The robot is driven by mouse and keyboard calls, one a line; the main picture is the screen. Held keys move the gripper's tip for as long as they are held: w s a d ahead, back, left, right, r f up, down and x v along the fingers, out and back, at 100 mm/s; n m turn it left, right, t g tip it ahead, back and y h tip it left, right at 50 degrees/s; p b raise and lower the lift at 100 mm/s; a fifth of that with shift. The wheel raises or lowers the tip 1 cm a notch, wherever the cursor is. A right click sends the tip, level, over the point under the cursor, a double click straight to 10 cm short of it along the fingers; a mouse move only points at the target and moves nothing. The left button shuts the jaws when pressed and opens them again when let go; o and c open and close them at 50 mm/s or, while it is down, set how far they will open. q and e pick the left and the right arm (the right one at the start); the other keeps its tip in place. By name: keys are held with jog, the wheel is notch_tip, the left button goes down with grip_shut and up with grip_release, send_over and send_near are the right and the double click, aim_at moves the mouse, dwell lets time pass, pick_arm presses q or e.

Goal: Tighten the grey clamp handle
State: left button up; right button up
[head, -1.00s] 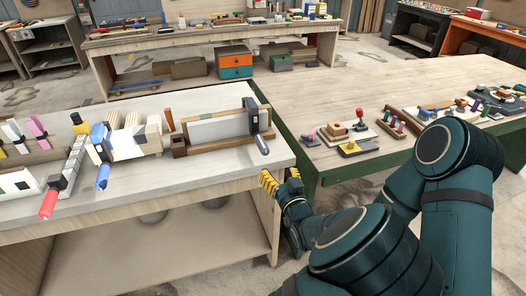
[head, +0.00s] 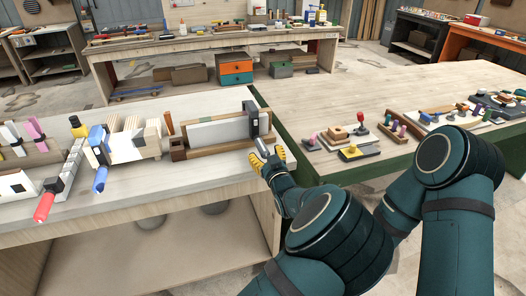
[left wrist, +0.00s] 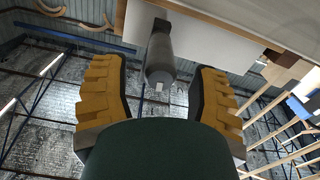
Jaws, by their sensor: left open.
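A dark clamp (head: 251,118) stands at the right end of a wooden frame on the near left bench. Its grey handle (head: 261,145) points toward me, and it also shows end-on in the left wrist view (left wrist: 160,66). My left gripper (head: 268,158), with yellow ridged fingers, is open at the handle, near the bench's right edge. In the left wrist view its fingers (left wrist: 158,85) stand on either side of the handle's end, with a visible gap on both sides. My right gripper is not in view.
Several other clamps stand to the left, including one with a red handle (head: 44,207) and one with a blue handle (head: 100,180). A green-edged table (head: 340,100) holding small parts stands at the right.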

aim_at(263, 149)
pick_arm(q)
jog(key=shift+x, duration=1.5)
grip_shut()
